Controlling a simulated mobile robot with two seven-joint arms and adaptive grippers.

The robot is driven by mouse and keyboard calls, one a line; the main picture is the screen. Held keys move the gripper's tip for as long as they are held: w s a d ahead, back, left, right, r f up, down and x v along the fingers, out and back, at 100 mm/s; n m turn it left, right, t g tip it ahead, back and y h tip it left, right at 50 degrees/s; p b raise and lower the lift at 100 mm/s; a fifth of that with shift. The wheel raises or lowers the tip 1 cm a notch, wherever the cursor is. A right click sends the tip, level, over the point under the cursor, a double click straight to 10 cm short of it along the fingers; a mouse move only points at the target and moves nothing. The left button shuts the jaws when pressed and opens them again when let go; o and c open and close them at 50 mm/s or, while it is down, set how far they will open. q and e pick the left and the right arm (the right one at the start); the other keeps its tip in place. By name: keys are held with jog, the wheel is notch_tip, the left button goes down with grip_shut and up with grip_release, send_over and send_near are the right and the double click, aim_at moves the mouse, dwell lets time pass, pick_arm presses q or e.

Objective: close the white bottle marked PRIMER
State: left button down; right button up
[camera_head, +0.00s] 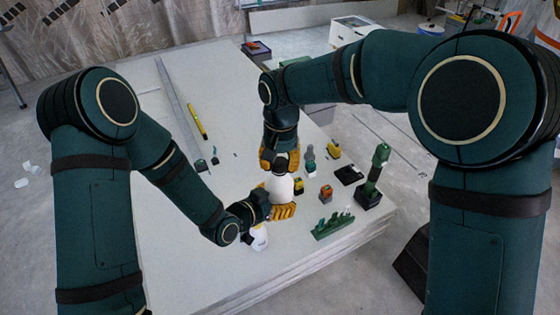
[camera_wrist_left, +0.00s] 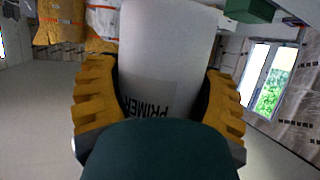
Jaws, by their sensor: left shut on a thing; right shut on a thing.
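The white bottle (camera_head: 280,189) stands roughly upright above the near part of the white panel stack. Its PRIMER lettering shows upside down in the left wrist view (camera_wrist_left: 150,80). My left gripper (camera_head: 281,211) is shut around the bottle's lower body; its yellow fingers (camera_wrist_left: 160,100) press both sides of it. My right gripper (camera_head: 280,160) points down from above, its yellow fingers shut at the bottle's top on what looks like a small dark cap, mostly hidden between them. I cannot tell how the cap sits on the neck.
The white panel stack (camera_head: 150,220) carries another white container (camera_head: 259,239) just below my left gripper. To the right stand a green tool (camera_head: 374,178), a green rack (camera_head: 332,223), an orange-topped block (camera_head: 326,193) and a grey-topped bottle (camera_head: 310,158). A yellow level (camera_head: 197,121) lies at the left; much of the left is clear.

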jog(key=m, duration=0.6)
jog(key=shift+a, duration=0.1)
jog(key=m, duration=0.8)
jog(key=shift+m, duration=0.3)
jog(key=m, duration=0.4)
jog(key=shift+w, duration=0.1)
jog(key=m, duration=0.6)
jog(key=shift+m, duration=0.3)
jog(key=m, duration=0.4)
jog(key=shift+w, duration=0.1)
jog(key=m, duration=0.3)
jog(key=f+m, duration=0.1)
jog(key=m, duration=0.1)
jog(key=shift+d, duration=0.25)
jog(key=shift+o, duration=0.2)
jog(key=m, duration=0.2)
jog(key=shift+d+f+m, duration=0.1)
jog(key=shift+d+m, duration=0.3)
jog(key=shift+a+m, duration=0.1)
jog(key=shift+m, duration=0.2)
jog(key=shift+a+r+m, duration=0.3)
jog(key=shift+a+r, duration=0.15)
jog(key=shift+r, duration=0.1)
jog(key=shift+c, duration=0.2)
